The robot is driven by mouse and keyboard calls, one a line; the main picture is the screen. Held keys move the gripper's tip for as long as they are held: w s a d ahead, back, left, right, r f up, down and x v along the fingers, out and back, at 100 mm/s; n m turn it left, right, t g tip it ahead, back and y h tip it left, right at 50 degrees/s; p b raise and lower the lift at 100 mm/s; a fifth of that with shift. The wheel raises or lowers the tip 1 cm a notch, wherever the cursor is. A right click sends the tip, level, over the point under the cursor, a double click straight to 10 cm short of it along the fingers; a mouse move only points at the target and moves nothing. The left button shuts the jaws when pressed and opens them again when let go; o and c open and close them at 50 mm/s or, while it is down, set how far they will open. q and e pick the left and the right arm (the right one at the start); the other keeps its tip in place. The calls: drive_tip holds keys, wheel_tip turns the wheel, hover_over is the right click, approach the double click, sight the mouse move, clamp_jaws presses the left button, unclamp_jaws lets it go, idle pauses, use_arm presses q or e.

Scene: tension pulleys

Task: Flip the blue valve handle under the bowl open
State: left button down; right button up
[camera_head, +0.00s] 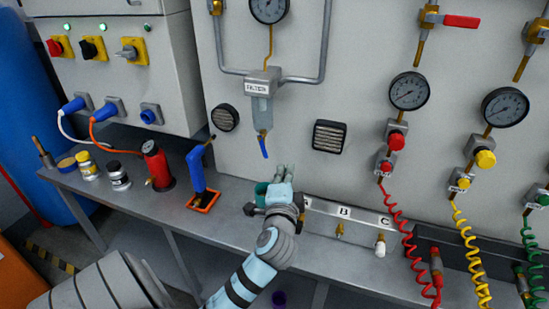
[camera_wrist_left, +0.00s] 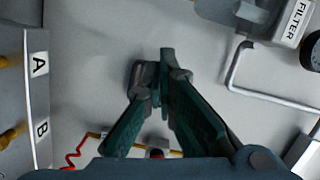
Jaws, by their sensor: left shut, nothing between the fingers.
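The blue valve handle (camera_head: 264,146) hangs pointing down, slightly tilted, under the clear bowl of the filter (camera_head: 261,108). My left gripper (camera_head: 284,170) is in front of the wall panel, a little below and to the right of the handle, apart from it in the picture. The left wrist view shows its green fingers (camera_wrist_left: 166,68) brought together with nothing between them. The filter (camera_wrist_left: 285,22) shows at the top right of that view, where I cannot make out the handle. My right gripper is in neither view.
A labelled strip with brass fittings (camera_head: 340,231) is right of my left wrist. Left on the bench are a blue-handled tool in an orange tray (camera_head: 203,202), a red bottle (camera_head: 157,165) and small jars (camera_head: 118,176). Coiled hoses (camera_head: 402,225) hang at right.

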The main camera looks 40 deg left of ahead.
sight(263, 147)
use_arm(q)
drive_tip(key=w+a+f, duration=0.1)
drive_tip(key=w+a, duration=0.3)
drive_tip(key=a, duration=0.4)
drive_tip(key=shift+w+a+f, duration=0.35)
drive_tip(key=shift+w+a, duration=0.05)
drive_tip(key=m, duration=0.1)
drive_tip(key=a+f+m, duration=0.1)
drive_tip(key=m, duration=0.1)
drive_tip(key=shift+s+a+f, duration=0.15)
drive_tip(key=shift+s+a, duration=0.1)
drive_tip(key=shift+s, duration=0.1)
drive_tip(key=shift+d, duration=0.1)
